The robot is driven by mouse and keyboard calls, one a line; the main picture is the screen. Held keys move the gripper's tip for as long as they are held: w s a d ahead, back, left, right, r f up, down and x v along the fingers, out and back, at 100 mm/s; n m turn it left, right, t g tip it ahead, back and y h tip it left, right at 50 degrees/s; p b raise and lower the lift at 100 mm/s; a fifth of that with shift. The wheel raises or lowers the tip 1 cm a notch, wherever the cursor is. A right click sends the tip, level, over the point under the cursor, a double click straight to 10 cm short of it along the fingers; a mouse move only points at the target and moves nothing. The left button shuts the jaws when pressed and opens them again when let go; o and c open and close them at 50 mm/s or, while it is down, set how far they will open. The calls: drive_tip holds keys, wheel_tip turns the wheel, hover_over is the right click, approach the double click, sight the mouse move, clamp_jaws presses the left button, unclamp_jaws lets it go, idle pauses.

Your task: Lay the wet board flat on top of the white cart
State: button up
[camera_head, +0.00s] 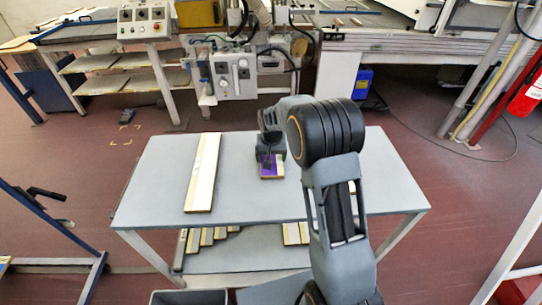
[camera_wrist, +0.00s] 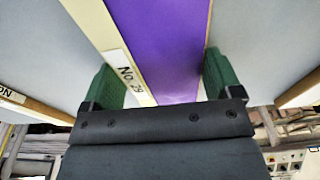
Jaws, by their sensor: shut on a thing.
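The wet board (camera_wrist: 175,45) has a purple top with a pale strip marked "No. 29" along its left side in the wrist view. My gripper (camera_wrist: 160,88) is shut on it, with a green finger pad at each side. In the head view, part of the purple board (camera_head: 270,177) shows under my gripper (camera_head: 268,160), over the middle of a grey-topped table (camera_head: 240,202). My wrist and arm hide part of it. I cannot tell whether it touches the tabletop. I cannot make out for certain which thing is the white cart.
A pale wooden board (camera_head: 203,172) lies on the table's left half. Several boards (camera_head: 205,237) are on its lower shelf. A machine with a control panel (camera_head: 234,75) stands behind, and a red extinguisher (camera_head: 528,95) is at far right. Red floor is open left of the table.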

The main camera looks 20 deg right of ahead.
drive_tip(key=o, duration=0.8)
drive_tip(key=shift+f, duration=0.1)
wheel_tip(320, 180, up, 12)
drive_tip(key=s+f, duration=0.1)
drive_tip(key=shift+s+a+r+n+t, duration=0.1)
drive_tip(key=shift+s+r+n+t, duration=0.3)
drive_tip(key=shift+s, duration=3.75)
drive_tip(key=shift+s+r+n+t, duration=0.35)
drive_tip(key=shift+s+r+n, duration=0.05)
drive_tip(key=shift+s, duration=3.7)
drive_tip(key=shift+s+a+r+n+t, duration=0.1)
drive_tip(key=shift+s+r+n+t, duration=0.3)
drive_tip(key=shift+s, duration=3.75)
